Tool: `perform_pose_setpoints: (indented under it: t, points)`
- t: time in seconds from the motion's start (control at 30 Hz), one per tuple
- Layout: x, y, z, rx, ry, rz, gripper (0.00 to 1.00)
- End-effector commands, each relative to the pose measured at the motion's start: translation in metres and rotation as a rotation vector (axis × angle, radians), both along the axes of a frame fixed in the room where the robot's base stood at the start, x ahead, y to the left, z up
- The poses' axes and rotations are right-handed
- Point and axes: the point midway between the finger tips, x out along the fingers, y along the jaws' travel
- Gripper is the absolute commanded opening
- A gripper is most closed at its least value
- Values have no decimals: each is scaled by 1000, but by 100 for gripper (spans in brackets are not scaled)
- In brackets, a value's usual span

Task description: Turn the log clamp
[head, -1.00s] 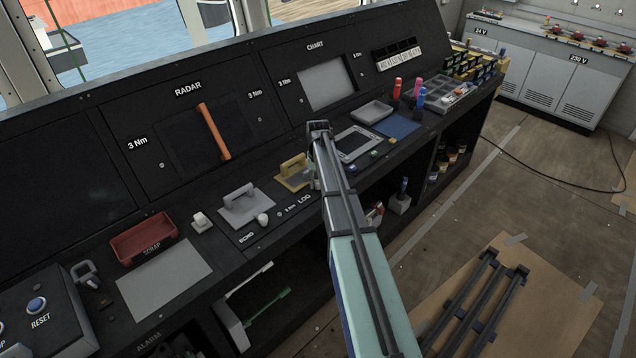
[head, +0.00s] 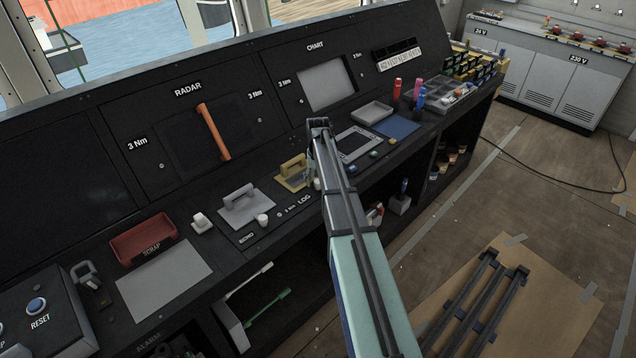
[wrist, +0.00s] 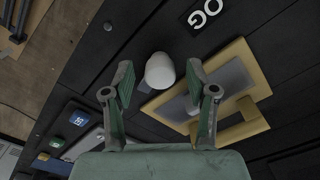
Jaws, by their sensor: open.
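The log clamp looks like a small white rounded knob (wrist: 160,71) beside the tan LOG plate with its raised handle (wrist: 243,120). In the wrist view it lies between the two fingers of my open gripper (wrist: 160,80), with gaps on both sides. Whether the fingertips are down at its height I cannot tell. My arm hides most of my gripper there.
A grey plate with a handle (head: 244,208) and a similar white knob (head: 262,220) stand left, by ECHO. A red scrap tray (head: 144,239) is further left. A dark-windowed frame (head: 358,144) and small coloured buttons lie right of my arm.

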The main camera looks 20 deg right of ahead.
Motion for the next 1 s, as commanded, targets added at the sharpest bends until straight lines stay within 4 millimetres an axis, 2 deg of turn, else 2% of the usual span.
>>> perform_pose_setpoints:
  t: [0.5, 0.7, 1.0]
  points:
    - [0, 0, 91, -1, -2, 0, 57]
    - [0, 0, 107, 0, -1, 0, 57]
    - [0, 0, 110, 0, 0, 0, 57]
